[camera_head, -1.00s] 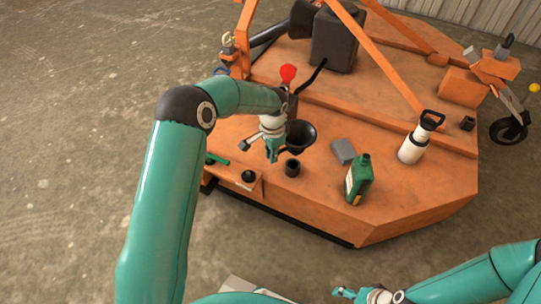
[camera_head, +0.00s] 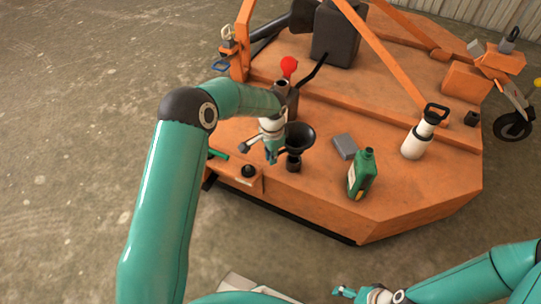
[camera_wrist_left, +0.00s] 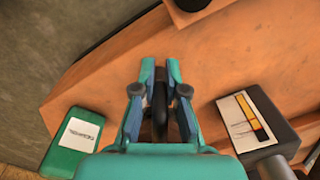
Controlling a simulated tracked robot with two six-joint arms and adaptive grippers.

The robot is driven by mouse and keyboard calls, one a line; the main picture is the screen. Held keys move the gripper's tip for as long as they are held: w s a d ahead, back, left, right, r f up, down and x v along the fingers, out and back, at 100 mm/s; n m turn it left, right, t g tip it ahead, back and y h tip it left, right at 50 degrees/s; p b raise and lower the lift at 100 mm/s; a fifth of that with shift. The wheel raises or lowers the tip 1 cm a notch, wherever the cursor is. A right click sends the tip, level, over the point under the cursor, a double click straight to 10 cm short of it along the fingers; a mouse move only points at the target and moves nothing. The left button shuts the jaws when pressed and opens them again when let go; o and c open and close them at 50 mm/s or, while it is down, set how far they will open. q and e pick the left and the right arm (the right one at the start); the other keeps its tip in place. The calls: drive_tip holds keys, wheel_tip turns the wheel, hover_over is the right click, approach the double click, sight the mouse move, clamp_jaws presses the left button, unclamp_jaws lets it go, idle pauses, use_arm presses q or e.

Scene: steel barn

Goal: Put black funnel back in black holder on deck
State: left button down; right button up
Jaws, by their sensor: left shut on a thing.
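The black funnel (camera_head: 300,137) shows in the head view with its wide mouth facing up. My left gripper (camera_head: 271,158) is beside it on the left and is shut on it; the grip itself is partly hidden. In the left wrist view, dark funnel parts show at the left fingers (camera_wrist_left: 160,95). My right gripper (camera_head: 345,291) is small at the bottom, away from the deck.
A green jug (camera_head: 362,176) and a grey block (camera_head: 344,146) stand right of the holder. A white canister with a black handle (camera_head: 417,140) is farther right. The deck's front right is clear.

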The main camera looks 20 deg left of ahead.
use_arm(q)
drive_tip(key=shift+f, duration=0.1)
idle(0.3)
drive_tip(key=shift+f+b, duration=1.7)
drive_tip(key=shift+f, duration=0.85)
drive_tip(key=c, duration=1.1)
unclamp_jaws()
drive_tip(key=shift+c, duration=0.2)
wheel_tip(320, 180, up, 12)
drive_tip(key=shift+s+d+f, duration=0.1)
drive_tip(key=shift+d, duration=0.05)
wheel_tip(320, 180, up, 5)
drive_tip(key=p, duration=0.5)
